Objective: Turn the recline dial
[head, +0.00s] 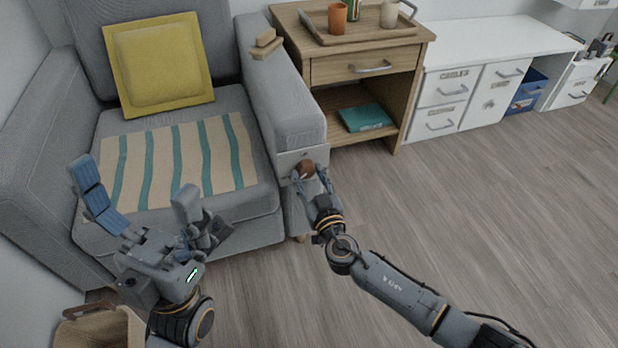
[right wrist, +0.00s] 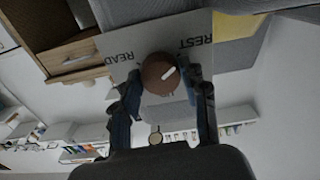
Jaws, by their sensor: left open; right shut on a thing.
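The recline dial (head: 306,168) is a brown round knob on a pale panel (head: 287,163) at the front of the grey armchair's right armrest. In the right wrist view the dial (right wrist: 160,73) shows a white pointer mark, and the panel (right wrist: 125,52) reads READ at left and REST at right, both upside down. The pointer slants up toward the REST side. My right gripper (head: 311,181) is shut on the dial, with one finger on each side of it. My left gripper (head: 148,206) is open and empty in front of the seat.
The grey armchair (head: 252,218) holds a yellow cushion (head: 158,65) and a striped cloth (head: 180,160). A wooden side table (head: 404,103) with a tray stands right of the armrest. A woven basket (head: 100,332) is at bottom left. The floor at right is clear.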

